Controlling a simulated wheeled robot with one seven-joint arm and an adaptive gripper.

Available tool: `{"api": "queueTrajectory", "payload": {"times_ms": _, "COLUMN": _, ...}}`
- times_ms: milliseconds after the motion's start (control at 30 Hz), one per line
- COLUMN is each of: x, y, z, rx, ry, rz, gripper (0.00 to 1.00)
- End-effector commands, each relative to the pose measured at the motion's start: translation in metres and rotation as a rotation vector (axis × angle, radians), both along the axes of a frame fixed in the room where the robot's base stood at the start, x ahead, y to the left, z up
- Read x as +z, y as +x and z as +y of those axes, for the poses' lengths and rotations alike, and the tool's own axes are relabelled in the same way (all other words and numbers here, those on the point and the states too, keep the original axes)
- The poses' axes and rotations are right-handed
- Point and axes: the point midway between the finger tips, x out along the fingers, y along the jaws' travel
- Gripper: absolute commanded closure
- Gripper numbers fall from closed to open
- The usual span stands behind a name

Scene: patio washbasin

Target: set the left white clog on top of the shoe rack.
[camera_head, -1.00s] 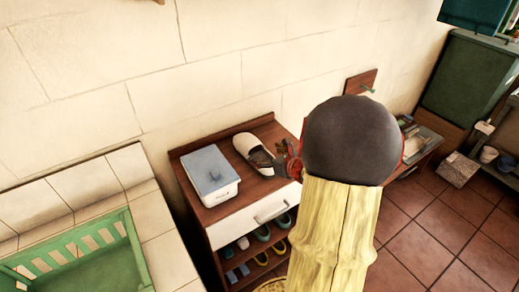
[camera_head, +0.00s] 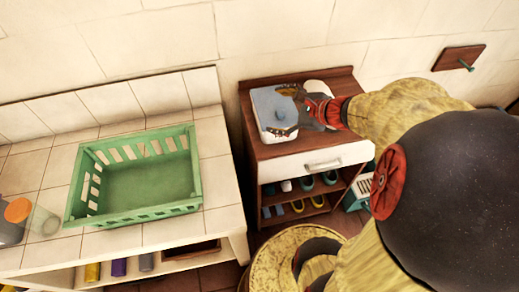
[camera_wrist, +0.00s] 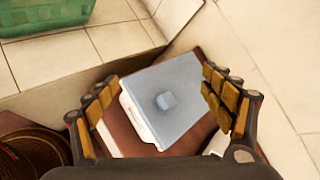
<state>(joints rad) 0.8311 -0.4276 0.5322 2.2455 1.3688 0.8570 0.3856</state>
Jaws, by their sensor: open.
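The shoe rack (camera_head: 258,150) is a brown wooden cabinet with a white drawer. A white clog (camera_head: 318,87) lies on its top at the back right, mostly hidden behind my gripper (camera_head: 287,112). My gripper is open and empty, above a white box with a grey-blue lid (camera_head: 268,100) on the left of the rack top. In the wrist view the lid (camera_wrist: 180,85) and its knob lie between the spread fingers (camera_wrist: 160,82). I cannot tell whether the fingers touch the box.
A green crate (camera_head: 150,208) stands on the tiled counter (camera_head: 222,180) to the left. Several shoes (camera_head: 305,184) sit on the shelves under the drawer. A wooden wall hook (camera_head: 460,58) is at the right. A round woven stool or basket top (camera_head: 270,262) is in front of the rack.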

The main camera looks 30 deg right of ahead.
Motion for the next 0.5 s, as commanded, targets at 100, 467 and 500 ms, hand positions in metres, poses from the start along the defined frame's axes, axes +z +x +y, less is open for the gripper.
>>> {"api": "queueTrajectory", "payload": {"times_ms": 100, "x": 0.013, "y": -0.010, "z": 0.061, "rx": 0.280, "ry": -0.193, "rz": 0.016, "gripper": 0.18}}
{"api": "queueTrajectory", "payload": {"times_ms": 467, "x": 0.034, "y": -0.086, "z": 0.160, "rx": 1.048, "ry": -0.828, "rz": 0.010, "gripper": 0.18}}
{"api": "queueTrajectory", "payload": {"times_ms": 500, "x": 0.037, "y": -0.094, "z": 0.164, "rx": 1.123, "ry": -0.904, "rz": 0.004, "gripper": 0.18}}
